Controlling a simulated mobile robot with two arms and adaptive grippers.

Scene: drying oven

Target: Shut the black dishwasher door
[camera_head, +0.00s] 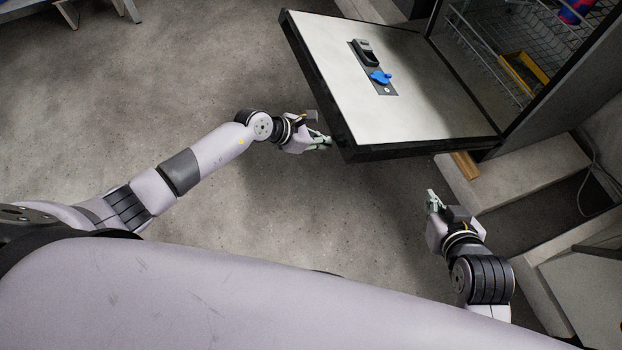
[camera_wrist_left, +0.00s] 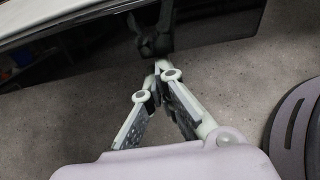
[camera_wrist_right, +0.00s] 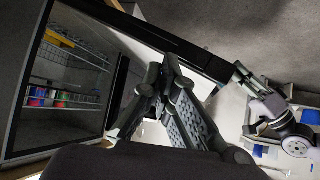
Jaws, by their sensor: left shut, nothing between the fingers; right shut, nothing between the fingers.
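The black dishwasher door (camera_head: 400,75) hangs open and roughly flat, with its pale inner face up and a dispenser with a blue cap (camera_head: 380,76) on it. It joins the dishwasher body (camera_head: 560,85) at the upper right. My left gripper (camera_head: 328,142) is shut and empty, close to the near left edge of the door. The left wrist view shows its fingertips (camera_wrist_left: 160,70) just in front of the dark glossy door face (camera_wrist_left: 215,25); contact cannot be told. My right gripper (camera_head: 432,195) is shut and empty, apart from the door, below its near right corner.
Inside the dishwasher are a wire rack (camera_head: 480,45), a yellow item (camera_head: 527,68) and a red and blue item (camera_head: 575,10). A pale frame or ledge (camera_head: 525,178) stands right of my right gripper.

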